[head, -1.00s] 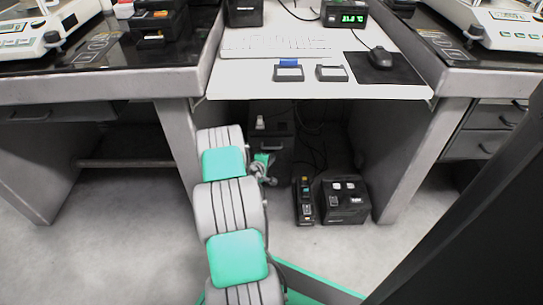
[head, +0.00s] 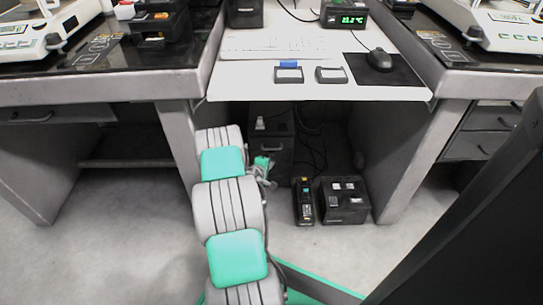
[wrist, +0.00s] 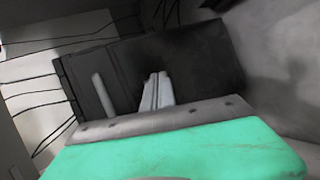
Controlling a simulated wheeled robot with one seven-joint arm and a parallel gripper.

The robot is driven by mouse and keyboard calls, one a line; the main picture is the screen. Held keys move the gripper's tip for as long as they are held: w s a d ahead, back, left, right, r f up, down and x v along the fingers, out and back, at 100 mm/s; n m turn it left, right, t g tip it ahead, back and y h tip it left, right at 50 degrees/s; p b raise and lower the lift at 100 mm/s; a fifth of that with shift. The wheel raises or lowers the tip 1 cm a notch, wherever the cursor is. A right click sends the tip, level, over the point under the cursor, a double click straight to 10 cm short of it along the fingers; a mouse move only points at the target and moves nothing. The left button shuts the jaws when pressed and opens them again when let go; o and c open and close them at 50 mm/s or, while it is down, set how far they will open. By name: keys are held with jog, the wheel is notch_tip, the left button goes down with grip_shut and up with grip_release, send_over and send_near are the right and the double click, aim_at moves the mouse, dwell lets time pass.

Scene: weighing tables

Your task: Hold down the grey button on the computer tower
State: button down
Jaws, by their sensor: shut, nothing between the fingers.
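The dark computer tower (head: 285,147) stands on the floor under the middle desk, partly hidden by my arm. In the wrist view the tower (wrist: 205,62) fills the middle as a tilted dark box, with a pale upright bar (wrist: 103,95) on its left part. My gripper (wrist: 158,77) is shut and empty, its two pale fingers together in front of the tower's dark face. In the head view my gripper is small beside the tower, its fingertips hard to make out. I cannot tell whether the fingertips touch the tower. I cannot make out the grey button.
A black box with pale buttons (head: 344,201) and a narrow black device (head: 304,202) stand on the floor right of the tower. Cables (wrist: 48,80) hang left of it in the wrist view. The desk top (head: 250,78) overhangs, with side panels (head: 400,160).

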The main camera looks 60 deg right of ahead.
jog(key=shift+s+a+p, duration=0.3)
jog(key=shift+s+a, duration=0.05)
jog(key=shift+a, duration=0.4)
jog(key=shift+s+a+p, duration=0.3)
jog(key=shift+s+a, duration=0.1)
jog(key=shift+a, duration=0.35)
jog(key=shift+s+a+p, duration=0.3)
jog(key=shift+s+a, duration=0.05)
jog(key=shift+a, duration=0.4)
